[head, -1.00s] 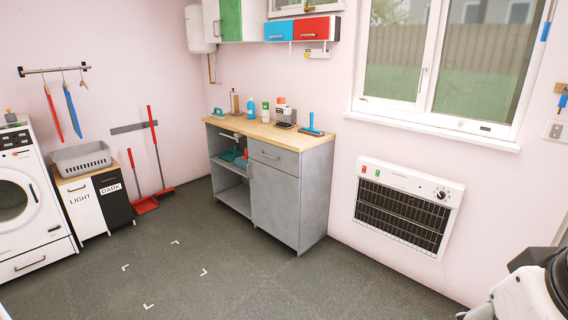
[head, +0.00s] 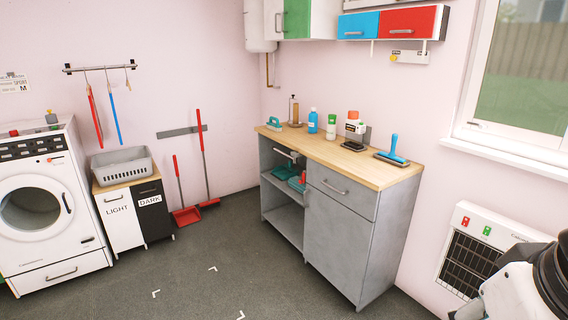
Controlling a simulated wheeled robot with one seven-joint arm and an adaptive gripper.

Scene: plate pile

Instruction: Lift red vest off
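A thin red garment (head: 95,117), which seems to be the red vest seen nearly edge-on, hangs from a hanger on the wall rail (head: 98,68) at the left. A blue garment (head: 114,114) hangs just right of it. A third hanger (head: 128,77) on the rail looks empty. Part of my arm shows at the lower right, far from the rail. My gripper's fingers cannot be made out.
A grey basket (head: 122,168) sits on the light/dark cabinet (head: 125,226) below the rail. A washing machine (head: 42,205) stands left of it. A red dustpan and broom (head: 186,215) lean to the right. The grey counter unit (head: 340,240) stands further right. The middle floor is clear.

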